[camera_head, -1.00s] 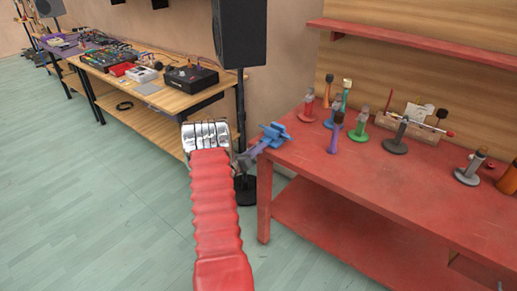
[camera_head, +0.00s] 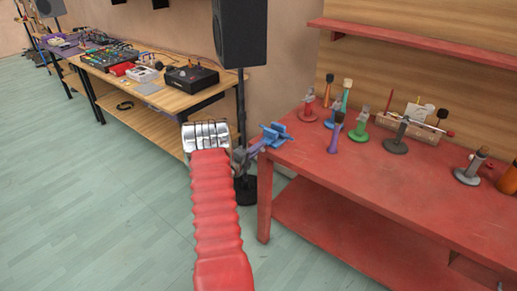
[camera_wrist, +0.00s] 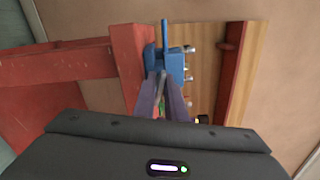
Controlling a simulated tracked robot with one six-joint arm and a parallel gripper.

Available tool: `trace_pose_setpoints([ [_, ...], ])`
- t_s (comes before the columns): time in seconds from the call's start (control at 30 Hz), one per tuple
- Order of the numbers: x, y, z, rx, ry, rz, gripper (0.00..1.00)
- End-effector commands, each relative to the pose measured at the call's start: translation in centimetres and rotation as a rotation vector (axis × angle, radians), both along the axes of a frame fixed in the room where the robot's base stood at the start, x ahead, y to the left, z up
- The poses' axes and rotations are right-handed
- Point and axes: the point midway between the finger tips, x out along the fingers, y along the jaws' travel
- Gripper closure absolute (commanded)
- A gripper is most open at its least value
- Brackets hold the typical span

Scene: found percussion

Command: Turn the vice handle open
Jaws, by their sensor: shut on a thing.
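The blue vice (camera_head: 275,134) sits on the left corner of the red workbench. It also shows in the wrist view (camera_wrist: 174,62), where a blue bar sticks up from it. My gripper (camera_head: 258,147) is at the vice's near left side, with its purple fingers pointing at it. In the wrist view my gripper (camera_wrist: 161,84) is shut on the grey vice handle (camera_wrist: 161,82), which runs between the fingers. The fingers hide part of the handle, so I cannot tell its full angle.
The red workbench (camera_head: 350,185) holds several upright tools on round stands to the right of the vice. A black speaker (camera_head: 239,32) on a stand is close behind my arm. A wooden table (camera_head: 150,90) with electronic gear stands at the left.

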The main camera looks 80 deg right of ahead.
Motion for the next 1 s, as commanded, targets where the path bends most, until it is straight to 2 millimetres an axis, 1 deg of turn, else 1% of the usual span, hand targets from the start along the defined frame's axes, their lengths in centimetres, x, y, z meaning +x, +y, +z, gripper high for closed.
trace_pose_setpoints([
  [0.03,0.29,-0.03,-0.11,0.011,0.018,0.007,1.00],
  [0.3,0.32,-0.02,-0.18,0.036,0.076,0.008,1.00],
  [1.0,0.35,0.03,-0.30,0.039,0.077,0.008,1.00],
])
